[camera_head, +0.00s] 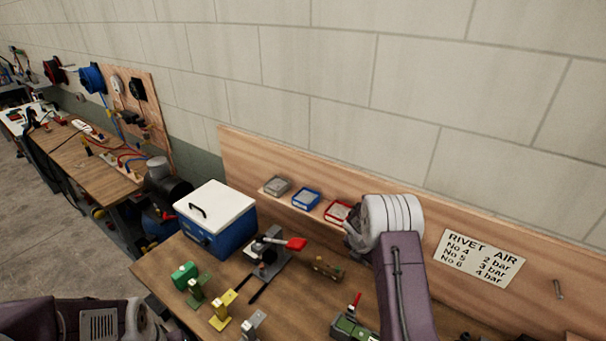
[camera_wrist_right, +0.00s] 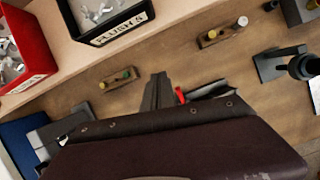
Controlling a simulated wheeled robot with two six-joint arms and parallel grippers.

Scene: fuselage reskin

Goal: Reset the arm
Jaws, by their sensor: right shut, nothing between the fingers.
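My right arm comes in from the bottom right in the head view, with a purple link and a pale ribbed joint raised over the wooden bench (camera_head: 155,264). My right gripper (camera_head: 354,238) is the dark grey part left of that joint. It is shut and empty, with its fingers mostly hidden. In the right wrist view a purple part of mine fills the lower middle, and the bench lies beyond it. Part of my left arm shows at the bottom left of the head view; its gripper fingers are not in view.
On the bench are a blue cooler (camera_head: 222,233) with a white lid, a red-handled tool (camera_head: 293,243), green and yellow tools (camera_head: 222,310) and a wooden block (camera_head: 327,268). Small bins (camera_head: 306,199) line the back shelf. A rivet-pressure sign (camera_head: 482,262) hangs behind my right arm.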

